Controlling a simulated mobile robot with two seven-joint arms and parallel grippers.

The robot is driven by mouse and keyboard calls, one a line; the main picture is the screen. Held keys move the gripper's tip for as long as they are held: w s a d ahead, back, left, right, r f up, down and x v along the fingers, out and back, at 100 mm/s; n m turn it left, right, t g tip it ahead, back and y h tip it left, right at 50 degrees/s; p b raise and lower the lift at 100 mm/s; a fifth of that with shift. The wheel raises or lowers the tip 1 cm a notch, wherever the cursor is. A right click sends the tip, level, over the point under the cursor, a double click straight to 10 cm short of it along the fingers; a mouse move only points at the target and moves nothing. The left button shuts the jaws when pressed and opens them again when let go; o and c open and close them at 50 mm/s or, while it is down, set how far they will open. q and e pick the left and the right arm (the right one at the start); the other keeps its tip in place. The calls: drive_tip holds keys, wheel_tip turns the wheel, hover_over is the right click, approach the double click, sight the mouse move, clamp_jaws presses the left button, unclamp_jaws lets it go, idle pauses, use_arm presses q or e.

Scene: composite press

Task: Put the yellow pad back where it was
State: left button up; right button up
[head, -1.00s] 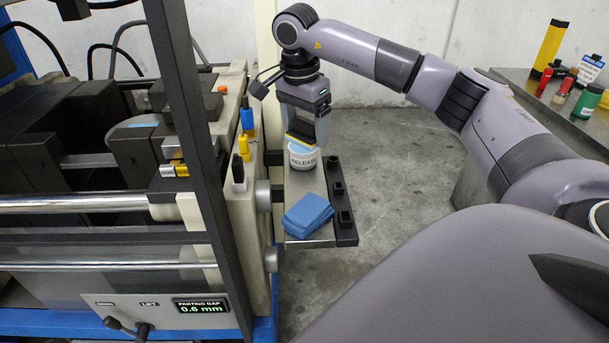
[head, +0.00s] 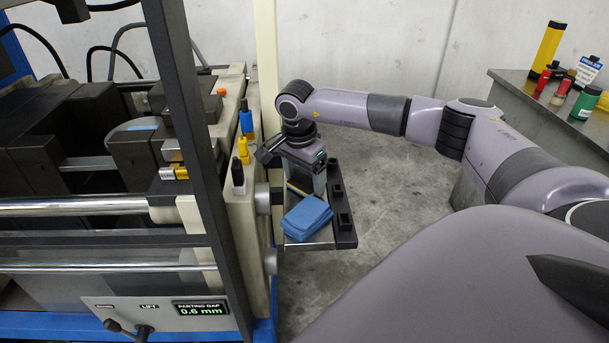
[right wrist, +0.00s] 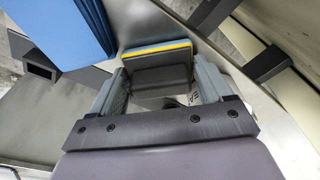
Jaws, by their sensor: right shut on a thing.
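The yellow pad shows as a yellow strip along a dark grey block (right wrist: 160,76) in the right wrist view, between the two fingers. A bit of its yellow edge (head: 297,190) shows in the head view. My right gripper (head: 304,186) is shut on this pad, pointing down low over the side shelf (head: 318,240), just behind the blue pads. Whether the pad touches the shelf I cannot tell. My left gripper is not in view.
A stack of blue pads (head: 306,217) lies at the shelf's near end, close to the gripper. Black holders (head: 341,219) line the shelf's right edge. The press (head: 236,225) stands left of the shelf. A bench (head: 525,88) with bottles is at the right.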

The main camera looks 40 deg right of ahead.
sight(300, 187)
drive_tip(key=o, duration=1)
drive_tip(key=shift+f, duration=0.1)
drive_tip(key=shift+r, duration=0.25)
drive_tip(key=r, duration=0.4)
drive_tip(key=a+r, duration=0.1)
drive_tip(key=r, duration=0.6)
drive_tip(key=shift+a+r+b, duration=0.25)
drive_tip(key=shift+r+b, duration=0.15)
drive_tip(key=shift+s, duration=0.1)
